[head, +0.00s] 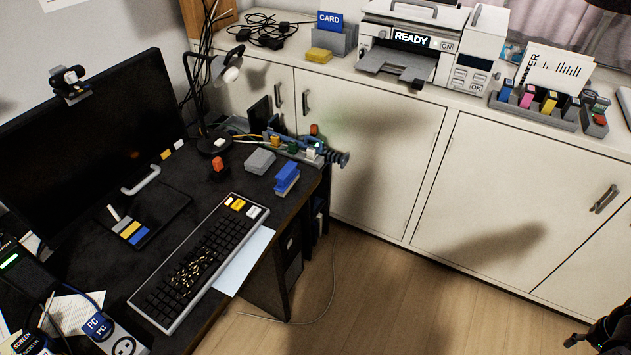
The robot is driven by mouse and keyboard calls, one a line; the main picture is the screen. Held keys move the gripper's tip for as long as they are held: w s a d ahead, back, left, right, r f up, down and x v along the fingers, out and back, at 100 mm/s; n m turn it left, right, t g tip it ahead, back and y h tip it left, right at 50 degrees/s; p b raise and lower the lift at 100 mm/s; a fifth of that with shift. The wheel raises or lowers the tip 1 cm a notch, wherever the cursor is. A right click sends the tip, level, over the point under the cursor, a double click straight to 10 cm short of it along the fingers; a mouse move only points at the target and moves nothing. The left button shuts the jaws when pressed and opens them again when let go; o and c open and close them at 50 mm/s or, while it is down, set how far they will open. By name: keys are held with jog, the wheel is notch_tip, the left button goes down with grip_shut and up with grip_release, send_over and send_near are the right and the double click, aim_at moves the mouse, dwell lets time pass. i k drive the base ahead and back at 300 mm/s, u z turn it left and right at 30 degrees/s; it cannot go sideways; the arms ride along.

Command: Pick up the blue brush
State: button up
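A blue block-shaped thing with a paler lower part (287,177), which looks like the blue brush, sits near the right edge of the dark desk. It is beside a grey box and above the keyboard's top end in the picture. Its bristles are too small to make out. My gripper (580,339) is only partly in view at the bottom right corner, black and far from the brush, over the floor side. Its fingers are cut off and dark, so I cannot tell whether it is open or shut. I see nothing held in it.
A black keyboard (205,262) with yellowish crumbs lies on the desk (95,262). A grey box (259,161), a red-topped button (217,166), a lamp (222,75) and a monitor (95,130) stand near. A white cabinet (385,150) runs behind. Wooden floor (390,300) is open between.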

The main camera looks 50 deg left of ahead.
aim_at(289, 175)
jog(key=z, duration=0.2)
jog(key=k, duration=1.3)
jog(key=u, duration=1.9)
jog(key=i, duration=0.6)
jog(key=z, duration=0.2)
